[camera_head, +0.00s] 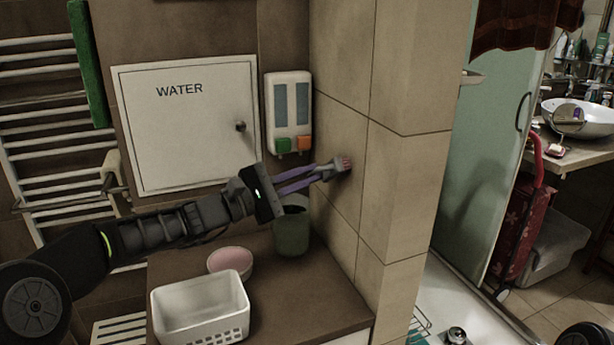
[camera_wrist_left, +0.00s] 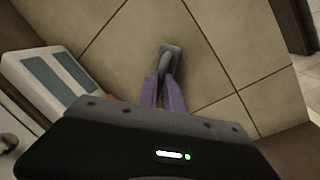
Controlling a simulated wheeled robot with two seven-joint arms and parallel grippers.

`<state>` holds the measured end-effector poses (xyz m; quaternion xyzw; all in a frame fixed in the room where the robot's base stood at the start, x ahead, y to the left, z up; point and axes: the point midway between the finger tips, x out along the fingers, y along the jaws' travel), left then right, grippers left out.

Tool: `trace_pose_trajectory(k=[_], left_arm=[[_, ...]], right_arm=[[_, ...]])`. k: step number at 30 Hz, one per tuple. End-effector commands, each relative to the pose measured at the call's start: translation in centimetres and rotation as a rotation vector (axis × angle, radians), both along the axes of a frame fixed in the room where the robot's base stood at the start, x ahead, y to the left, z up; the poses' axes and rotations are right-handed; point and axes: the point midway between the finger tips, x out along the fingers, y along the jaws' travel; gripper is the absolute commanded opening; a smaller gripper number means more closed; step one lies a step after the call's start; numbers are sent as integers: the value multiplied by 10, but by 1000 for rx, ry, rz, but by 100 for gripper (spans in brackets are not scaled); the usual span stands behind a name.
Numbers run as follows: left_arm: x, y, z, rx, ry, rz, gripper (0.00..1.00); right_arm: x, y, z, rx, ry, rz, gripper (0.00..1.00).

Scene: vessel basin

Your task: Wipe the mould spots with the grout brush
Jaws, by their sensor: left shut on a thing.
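My left gripper (camera_head: 316,174) reaches in from the left with its purple fingers shut on the grout brush (camera_head: 338,166). In the left wrist view the brush (camera_wrist_left: 169,60) shows as a grey shape between the fingertips, against the tiles and grout lines. I cannot make out any mould spots; the brush and gripper cover part of the wall. My right gripper is not in view.
A dispenser (camera_head: 290,112) hangs left of the brush, beside a white WATER panel (camera_head: 185,140). Below the gripper, a dark green cup (camera_head: 291,235), a pink bowl (camera_head: 230,261) and a white basket (camera_head: 200,308) stand on a brown counter (camera_head: 305,300). The counter's front right is clear.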

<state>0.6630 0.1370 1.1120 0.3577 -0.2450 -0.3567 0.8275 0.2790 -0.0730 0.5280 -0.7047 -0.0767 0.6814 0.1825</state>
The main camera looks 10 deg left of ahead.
Motion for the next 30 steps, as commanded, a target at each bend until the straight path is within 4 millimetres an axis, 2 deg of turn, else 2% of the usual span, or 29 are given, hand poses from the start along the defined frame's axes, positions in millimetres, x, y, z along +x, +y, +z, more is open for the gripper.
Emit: trace_pose_trajectory(k=[5,16,30], left_arm=[[4,2,1,-1,0,-1,0],[29,20,2,-1,-1,-2,0],[32,21,4,0,0,-1,0]], right_arm=[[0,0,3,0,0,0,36],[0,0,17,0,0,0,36],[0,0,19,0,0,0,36]])
